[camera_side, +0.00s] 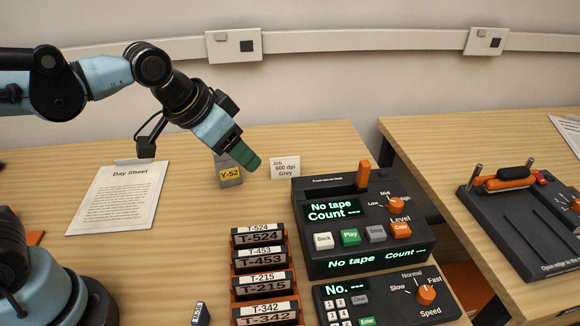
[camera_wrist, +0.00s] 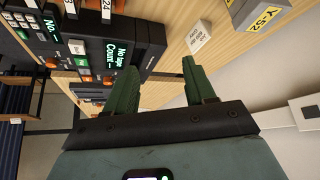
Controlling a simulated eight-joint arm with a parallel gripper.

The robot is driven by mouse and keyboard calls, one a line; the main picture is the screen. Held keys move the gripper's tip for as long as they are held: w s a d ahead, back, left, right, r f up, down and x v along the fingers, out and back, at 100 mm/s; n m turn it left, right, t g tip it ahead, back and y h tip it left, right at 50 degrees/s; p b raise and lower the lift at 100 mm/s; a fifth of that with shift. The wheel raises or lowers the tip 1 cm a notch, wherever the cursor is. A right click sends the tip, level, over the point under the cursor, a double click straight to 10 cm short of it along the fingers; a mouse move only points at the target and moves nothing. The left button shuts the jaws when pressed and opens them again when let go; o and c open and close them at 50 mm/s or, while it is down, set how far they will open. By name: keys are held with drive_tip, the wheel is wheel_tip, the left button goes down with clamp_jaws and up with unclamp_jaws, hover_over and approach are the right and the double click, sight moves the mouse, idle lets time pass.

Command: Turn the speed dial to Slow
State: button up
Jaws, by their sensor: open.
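The orange speed dial (camera_side: 426,294) is on the dark lower panel (camera_side: 385,300) at the front right in the side view. Slow is printed to its left, Normal above, Fast to its upper right and Speed below. Its pointer seems to aim up and right, toward Fast, but the mark is small. My gripper (camera_side: 247,160) is high above the table, up and left of the dial and well apart from it. In the wrist view my gripper (camera_wrist: 160,64) has its green fingers spread with nothing between them.
The tape unit (camera_side: 345,220) behind the panel has an orange Level dial (camera_side: 396,204) and an upright orange lever (camera_side: 363,174). Labelled tapes (camera_side: 262,288) stand left of the panel. The Y-52 block (camera_side: 229,172) and a job card (camera_side: 285,168) stand behind.

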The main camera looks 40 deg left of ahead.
drive_tip(key=w+d+m+g+h, duration=0.15)
drive_tip(key=w+d+m, duration=0.25)
drive_tip(key=d, duration=1)
drive_tip(key=m+g, duration=0.2)
drive_tip(key=m, duration=0.2)
approach(426, 292)
drive_tip(key=shift+h, duration=0.25)
drive_tip(key=x, duration=0.8)
drive_tip(key=shift+a+f, duration=0.15)
drive_tip(key=shift+f, duration=0.1)
clamp_jaws()
